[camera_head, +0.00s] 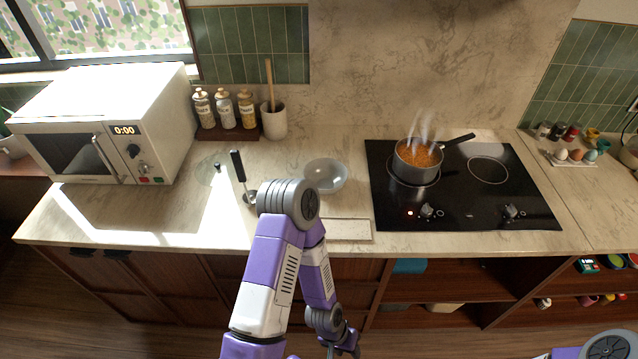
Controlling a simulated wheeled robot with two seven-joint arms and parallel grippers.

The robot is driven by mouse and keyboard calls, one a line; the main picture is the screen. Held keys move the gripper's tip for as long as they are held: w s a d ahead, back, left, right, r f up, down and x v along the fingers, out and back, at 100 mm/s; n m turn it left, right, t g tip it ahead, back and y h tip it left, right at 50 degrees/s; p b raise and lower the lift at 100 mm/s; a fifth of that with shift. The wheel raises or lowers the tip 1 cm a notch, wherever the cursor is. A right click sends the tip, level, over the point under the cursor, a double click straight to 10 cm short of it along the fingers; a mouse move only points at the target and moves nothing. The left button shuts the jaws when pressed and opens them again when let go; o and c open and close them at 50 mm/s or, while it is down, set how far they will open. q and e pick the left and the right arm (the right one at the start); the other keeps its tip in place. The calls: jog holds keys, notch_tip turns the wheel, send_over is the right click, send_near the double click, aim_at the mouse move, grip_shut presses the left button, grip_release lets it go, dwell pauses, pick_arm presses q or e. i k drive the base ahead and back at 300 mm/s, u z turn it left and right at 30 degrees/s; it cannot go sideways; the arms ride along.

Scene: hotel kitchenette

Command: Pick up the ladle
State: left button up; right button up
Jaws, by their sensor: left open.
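The ladle (238,166) is on the counter left of centre, its black handle pointing up and tilted. Its metal bowl end rests near the counter, partly hidden behind my left arm. My left gripper (345,346) is open and empty at the bottom edge of the view. It hangs low in front of the cabinets, well below the counter top and apart from the ladle. The fingertips are small and partly cut off. Part of my right arm shows at the bottom right corner, but its gripper is out of view.
A glass bowl (326,174) stands right of the ladle, and a clear lid (213,170) lies to its left. A steaming pot (418,160) sits on the black cooktop (465,205). A microwave (100,125), bottles (224,109) and a utensil crock (273,123) stand behind and left.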

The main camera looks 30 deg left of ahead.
aim_at(245, 177)
jog(key=z, duration=1.55)
jog(key=k, duration=1.35)
jog(key=u, duration=1.45)
